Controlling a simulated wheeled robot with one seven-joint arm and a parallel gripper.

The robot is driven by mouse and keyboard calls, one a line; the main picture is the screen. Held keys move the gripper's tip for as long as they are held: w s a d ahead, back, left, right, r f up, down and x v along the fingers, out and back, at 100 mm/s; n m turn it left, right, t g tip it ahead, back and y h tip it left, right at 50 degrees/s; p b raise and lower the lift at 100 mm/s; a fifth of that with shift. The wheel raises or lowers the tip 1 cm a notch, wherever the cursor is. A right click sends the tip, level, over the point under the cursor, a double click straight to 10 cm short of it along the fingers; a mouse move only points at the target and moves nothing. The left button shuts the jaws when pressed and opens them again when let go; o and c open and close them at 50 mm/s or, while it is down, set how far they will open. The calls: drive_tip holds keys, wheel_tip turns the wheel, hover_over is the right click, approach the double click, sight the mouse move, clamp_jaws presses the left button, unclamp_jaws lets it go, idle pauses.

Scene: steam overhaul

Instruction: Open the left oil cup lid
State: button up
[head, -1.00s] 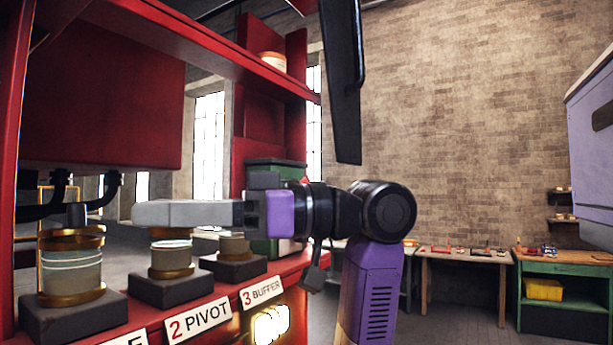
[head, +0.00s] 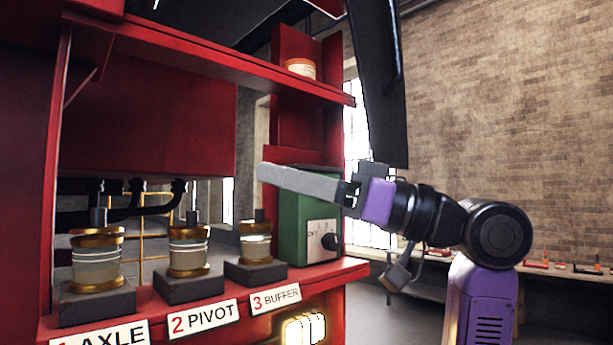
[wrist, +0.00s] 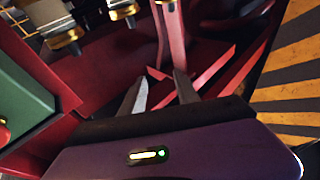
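The left oil cup (head: 97,268), glass with brass bands, stands on a dark block above the label "1 AXLE" in the head view. Its brass lid (head: 97,236) sits on top and looks shut. The "2 PIVOT" cup (head: 188,258) and "3 BUFFER" cup (head: 256,245) stand to its right. My gripper (head: 262,172) is above and to the right of the left cup, roughly over the buffer cup in the picture, touching none. In the wrist view my gripper (wrist: 160,84) has its fingers apart with nothing between them. Cups show at that view's top left, partly cut off.
The cups stand on a red shelf (head: 225,308) under a red upper board. Dark pipes (head: 130,207) run behind them. A green box with a knob (head: 309,215) stands right of the buffer cup. A tin (head: 300,68) sits on the upper shelf. Yellow-black floor stripes (wrist: 290,80) show in the wrist view.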

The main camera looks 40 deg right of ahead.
drive_tip(key=shift+w+d+r+m+t+h, duration=0.15)
drive_tip(key=shift+w+d+m+t+h, duration=0.15)
drive_tip(key=shift+d+t, duration=0.3)
drive_tip(key=shift+w+d+r+m+t+h, duration=0.1)
drive_tip(key=shift+w+d+m+t, duration=0.05)
drive_tip(key=shift+d+m+t, duration=0.35)
drive_tip(key=shift+f, duration=0.1)
